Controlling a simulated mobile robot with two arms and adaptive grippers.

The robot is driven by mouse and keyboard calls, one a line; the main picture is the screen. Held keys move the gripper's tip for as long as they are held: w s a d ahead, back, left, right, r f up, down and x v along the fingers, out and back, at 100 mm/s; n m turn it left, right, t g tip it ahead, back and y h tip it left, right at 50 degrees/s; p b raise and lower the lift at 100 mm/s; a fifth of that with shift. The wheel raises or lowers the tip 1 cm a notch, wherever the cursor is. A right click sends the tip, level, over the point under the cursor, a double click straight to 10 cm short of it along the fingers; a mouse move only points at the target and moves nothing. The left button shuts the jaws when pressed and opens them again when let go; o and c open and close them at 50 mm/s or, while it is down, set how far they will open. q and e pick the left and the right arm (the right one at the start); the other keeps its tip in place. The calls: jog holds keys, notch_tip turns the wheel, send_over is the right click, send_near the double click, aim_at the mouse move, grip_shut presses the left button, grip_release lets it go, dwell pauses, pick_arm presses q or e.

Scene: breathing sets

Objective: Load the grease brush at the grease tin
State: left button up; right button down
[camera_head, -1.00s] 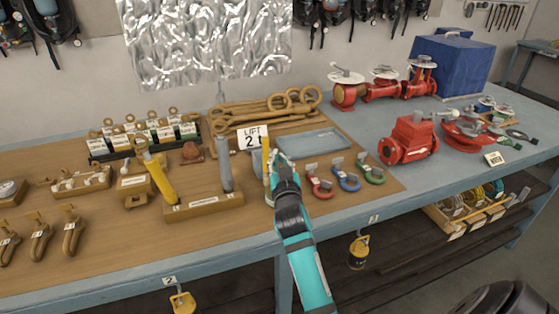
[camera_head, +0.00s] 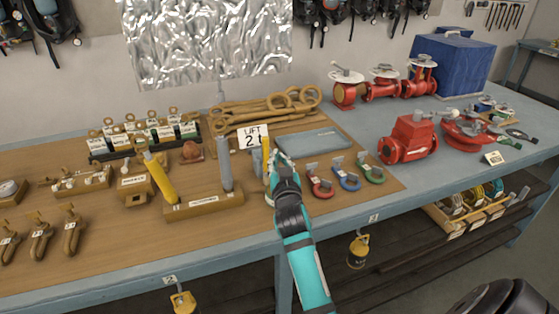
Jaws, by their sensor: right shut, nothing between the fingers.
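My right gripper (camera_head: 279,158) is at the middle of the bench, left of the coloured shackles. It is shut, with nothing seen held between its fingers. A thin upright yellow handle (camera_head: 266,150) stands just left of the fingertips; it may be the grease brush, but its lower end is hidden. A pale rounded thing (camera_head: 269,194) shows low beside my wrist; I cannot tell whether it is the grease tin. My left gripper is not in view.
A wooden stand (camera_head: 203,206) at left holds a leaning yellow stick (camera_head: 160,178) and an upright grey stick (camera_head: 226,178). The LIFT 2 sign (camera_head: 252,137) and a blue-grey tray (camera_head: 314,142) are behind my gripper. Red, blue and green shackles (camera_head: 347,180) lie at right.

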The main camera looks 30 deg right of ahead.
notch_tip(320, 180, up, 7)
jog(key=p, duration=0.6)
dwell(0.4)
dwell(0.3)
